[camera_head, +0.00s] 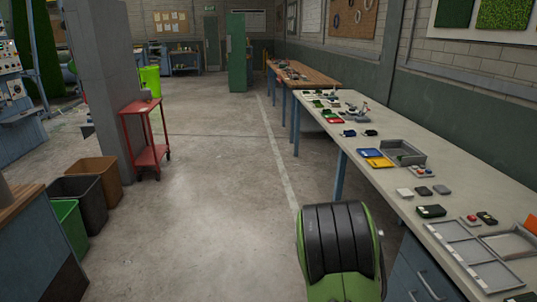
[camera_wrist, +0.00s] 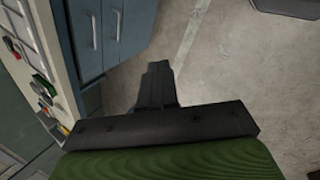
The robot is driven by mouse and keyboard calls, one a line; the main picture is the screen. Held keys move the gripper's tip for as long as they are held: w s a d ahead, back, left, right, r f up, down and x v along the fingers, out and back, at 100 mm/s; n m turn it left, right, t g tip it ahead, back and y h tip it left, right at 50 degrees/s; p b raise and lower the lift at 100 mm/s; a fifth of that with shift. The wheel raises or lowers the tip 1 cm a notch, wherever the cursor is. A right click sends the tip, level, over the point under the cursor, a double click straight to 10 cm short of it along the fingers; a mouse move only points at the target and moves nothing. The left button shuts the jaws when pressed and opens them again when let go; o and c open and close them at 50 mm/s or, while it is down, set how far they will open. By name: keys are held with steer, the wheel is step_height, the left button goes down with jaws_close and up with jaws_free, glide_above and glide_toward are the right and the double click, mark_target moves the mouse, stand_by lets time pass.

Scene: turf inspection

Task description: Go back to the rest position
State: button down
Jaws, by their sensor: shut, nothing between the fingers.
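My gripper (camera_wrist: 158,70) shows in the wrist view as a dark, narrow shape with its fingers together. It is shut and empty, above the bare concrete floor (camera_wrist: 215,80) beside a blue-grey drawer cabinet (camera_wrist: 107,30). In the head view a green and black part of my arm stands at the bottom centre, just left of the long workbench (camera_head: 375,197). My gripper itself does not show there. Nothing touches the fingers in the wrist view.
The workbench on the right bears trays, a grey box (camera_head: 403,151) and several small parts. A wooden table (camera_head: 305,74) stands beyond it. A red cart (camera_head: 147,130) and bins (camera_head: 75,195) stand on the left. The floor between is clear.

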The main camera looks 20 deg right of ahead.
steer(key=s+a+r+m+t+y+p, duration=0.2)
steer(key=a+r+t+y, duration=0.15)
steer(key=a+r, duration=1)
steer(key=s+a+r+t+y+p, duration=0.1)
steer(key=s+a+r+t+y, duration=0.1)
steer(key=s+a+r, duration=0.6)
steer(key=s+a, duration=0.2)
steer(key=s, duration=0.1)
steer(key=shift+a+r+m+p, duration=0.3)
steer(key=shift+a+r, duration=0.05)
steer(key=shift+r, duration=0.05)
steer(key=shift+s+t, duration=0.1)
steer(key=shift+t, duration=0.15)
